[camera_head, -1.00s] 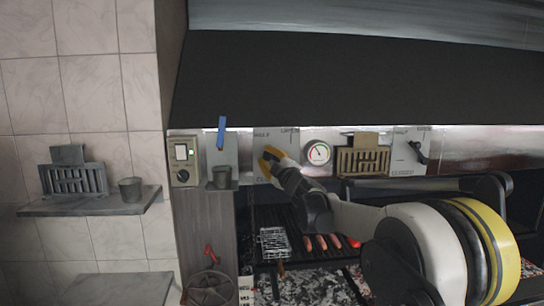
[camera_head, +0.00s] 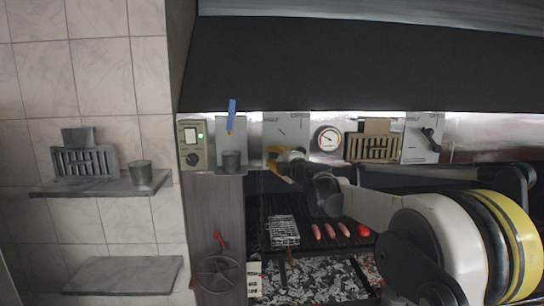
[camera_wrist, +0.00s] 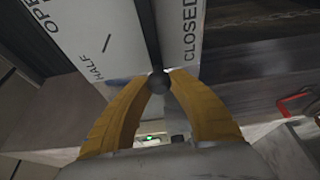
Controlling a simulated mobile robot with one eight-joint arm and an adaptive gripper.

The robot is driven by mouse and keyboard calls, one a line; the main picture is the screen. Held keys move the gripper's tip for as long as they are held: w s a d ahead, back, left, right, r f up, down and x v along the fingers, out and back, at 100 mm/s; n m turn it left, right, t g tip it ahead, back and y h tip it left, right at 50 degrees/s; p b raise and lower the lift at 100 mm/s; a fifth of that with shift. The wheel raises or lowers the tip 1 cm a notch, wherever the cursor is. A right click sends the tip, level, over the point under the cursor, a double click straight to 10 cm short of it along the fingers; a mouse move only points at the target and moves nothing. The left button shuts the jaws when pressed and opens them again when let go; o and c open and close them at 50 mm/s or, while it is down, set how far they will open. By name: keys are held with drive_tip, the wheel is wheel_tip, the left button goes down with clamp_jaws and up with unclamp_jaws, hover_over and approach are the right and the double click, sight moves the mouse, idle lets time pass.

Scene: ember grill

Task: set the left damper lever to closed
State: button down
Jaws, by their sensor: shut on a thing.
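The left damper plate (camera_head: 287,128) is a pale panel left of the round gauge. My gripper (camera_head: 273,160) is at its lower edge and hides the lever's end in the head view. In the wrist view my gripper's yellow fingers (camera_wrist: 160,85) are shut on the lever's dark round knob (camera_wrist: 158,81). The dark lever (camera_wrist: 150,42) runs up from the knob, between the HALF mark and the CLOSED label (camera_wrist: 190,35) on the plate (camera_wrist: 100,35). The knob is close to the CLOSED end. The OPEN label is at the upper left.
A second damper plate with a black lever (camera_head: 430,138) is at the right, past the gauge (camera_head: 328,138) and a slotted brown block (camera_head: 372,145). Sausages (camera_head: 330,232) and a wire basket (camera_head: 284,231) lie on the grill below.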

drive_tip(key=shift+f, duration=0.1)
drive_tip(key=c, duration=1.1)
unclamp_jaws()
drive_tip(key=shift+c, duration=0.2)
drive_tip(key=v, duration=1.2)
